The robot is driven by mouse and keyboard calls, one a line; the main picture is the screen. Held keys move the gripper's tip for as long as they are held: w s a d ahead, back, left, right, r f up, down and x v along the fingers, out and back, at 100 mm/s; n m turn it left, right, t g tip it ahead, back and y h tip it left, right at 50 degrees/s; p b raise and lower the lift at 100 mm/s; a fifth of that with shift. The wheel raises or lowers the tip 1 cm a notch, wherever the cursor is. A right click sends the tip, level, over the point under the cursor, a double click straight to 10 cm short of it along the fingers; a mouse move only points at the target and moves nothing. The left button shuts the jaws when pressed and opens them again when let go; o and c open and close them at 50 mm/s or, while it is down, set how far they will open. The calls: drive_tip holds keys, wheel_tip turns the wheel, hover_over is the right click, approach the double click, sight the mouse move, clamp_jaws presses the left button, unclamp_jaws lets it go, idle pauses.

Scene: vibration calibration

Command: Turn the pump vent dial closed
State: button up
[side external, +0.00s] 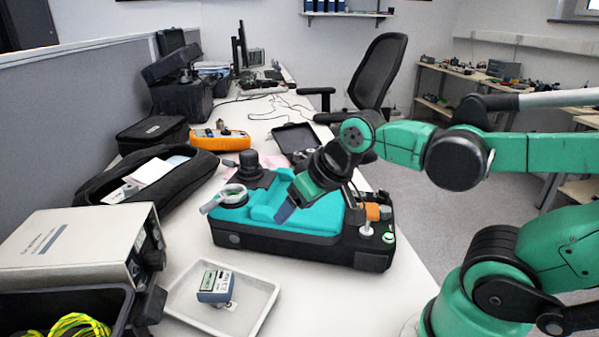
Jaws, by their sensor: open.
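A black case-like unit (300,250) with a teal top (318,207) sits on the white bench. On its left end are a grey ring-shaped part (232,194) and a black knob-like part (250,172). On its right end are a small white-topped post (366,231), a green button (389,237) and an orange block (373,211). I cannot tell for certain which of these is the pump vent dial. My gripper (284,212) comes down from the upper right, over the teal top, tilted to the left. It is open, with nothing seen between its fingers; its far finger is hidden.
A light tray (262,312) holding a small meter (215,287) lies in front. A white instrument box (75,245) and a black bin with yellow cord (72,325) stand left. A soft black bag (120,180) and an orange meter (219,140) lie behind. Bare bench shows at front right.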

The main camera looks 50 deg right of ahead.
drive_tip(key=d+m+g, duration=0.1)
drive_tip(key=d+m, duration=0.2)
drive_tip(key=d+m+g, duration=0.1)
drive_tip(key=d+m, duration=0.2)
drive_tip(key=d, duration=0.1)
drive_tip(key=d+m+g+h, duration=0.1)
drive_tip(key=d+m, duration=0.2)
drive_tip(key=d, duration=0.1)
drive_tip(key=shift+w+d+r+m, duration=0.2)
drive_tip(key=shift+w+m, duration=0.05)
drive_tip(key=shift+m, duration=0.05)
drive_tip(key=s+d+f+m+g, duration=0.1)
drive_tip(key=s+d+m+g, duration=0.1)
drive_tip(key=d+m, duration=0.45)
drive_tip(key=m+g+y, duration=0.1)
drive_tip(key=m, duration=0.4)
hover_over(383, 191)
drive_tip(key=shift+f+n, duration=0.25)
drive_tip(key=shift+f, duration=0.5)
drive_tip(key=shift+s+d+f+g, duration=0.15)
drive_tip(key=shift+d+f+g, duration=0.1)
drive_tip(key=shift+g, duration=0.05)
drive_tip(key=shift+f, duration=2.65)
clamp_jaws()
